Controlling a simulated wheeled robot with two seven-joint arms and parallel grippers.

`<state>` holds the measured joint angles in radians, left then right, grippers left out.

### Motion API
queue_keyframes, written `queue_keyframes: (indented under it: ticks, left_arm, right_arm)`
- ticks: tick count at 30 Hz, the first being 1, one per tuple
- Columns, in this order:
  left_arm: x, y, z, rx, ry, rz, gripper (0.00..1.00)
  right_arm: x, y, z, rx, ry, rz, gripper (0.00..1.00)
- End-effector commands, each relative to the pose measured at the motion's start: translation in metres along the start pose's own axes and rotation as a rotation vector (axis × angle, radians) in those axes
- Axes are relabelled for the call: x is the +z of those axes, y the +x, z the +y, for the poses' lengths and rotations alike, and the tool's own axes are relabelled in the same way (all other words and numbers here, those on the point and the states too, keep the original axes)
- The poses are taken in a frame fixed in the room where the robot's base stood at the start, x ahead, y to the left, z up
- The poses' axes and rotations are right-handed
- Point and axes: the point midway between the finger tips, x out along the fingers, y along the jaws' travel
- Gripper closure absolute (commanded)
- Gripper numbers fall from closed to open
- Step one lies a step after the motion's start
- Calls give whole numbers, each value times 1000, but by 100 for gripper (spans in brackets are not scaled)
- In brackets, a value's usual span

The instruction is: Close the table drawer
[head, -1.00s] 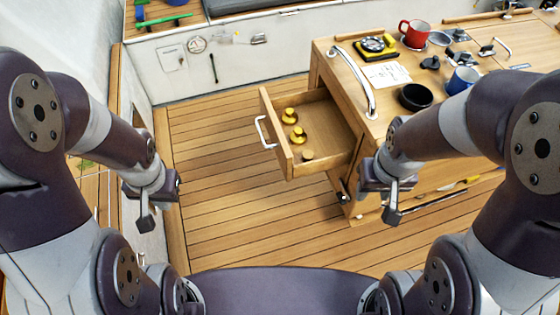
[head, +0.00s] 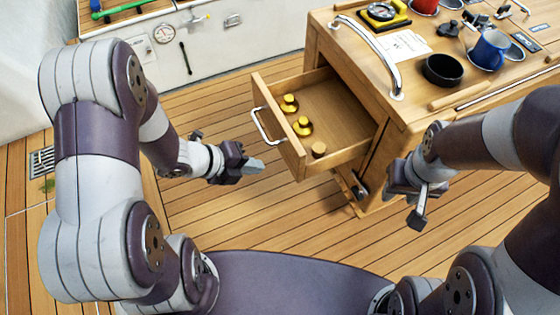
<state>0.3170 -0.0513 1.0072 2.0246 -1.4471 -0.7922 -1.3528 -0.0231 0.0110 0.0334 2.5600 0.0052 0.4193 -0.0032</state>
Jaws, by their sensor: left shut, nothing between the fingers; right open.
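The table drawer (head: 292,148) stands pulled out from the left side of the wooden table (head: 395,125). Its white bar handle (head: 262,127) is on the drawer's left front face. My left gripper (head: 254,166) is shut and empty, just below and left of the handle, apart from the drawer in the picture. My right gripper (head: 418,208) is open and empty, in front of the table's near side, to the right of the drawer.
Brass-yellow pieces (head: 302,126) and a small wooden knob (head: 319,149) lie in the drawer. The tabletop holds a black bowl (head: 442,69), a blue mug (head: 489,49), papers (head: 403,45) and a metal rail (head: 372,50). The plank floor (head: 225,115) left of the drawer is clear.

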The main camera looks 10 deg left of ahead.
Motion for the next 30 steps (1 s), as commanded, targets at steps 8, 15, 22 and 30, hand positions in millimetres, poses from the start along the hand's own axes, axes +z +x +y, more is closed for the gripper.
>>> queue_keyframes:
  ticks: [8, 15, 22, 30]
  left_arm:
    - [0, 52, -11, 1, 4, 2, 100]
    - [0, 68, -26, 2, 0, -1, 100]
    - [0, 70, -27, 2, -2, -2, 100]
    - [0, 73, -30, 1, -1, -1, 100]
  right_arm:
    - [1, 8, 0, 0, 0, 0, 57]
    - [1, 8, 0, 0, 0, 0, 57]
    - [1, 8, 0, 0, 0, 0, 57]
    - [1, 9, 0, 0, 0, 0, 57]
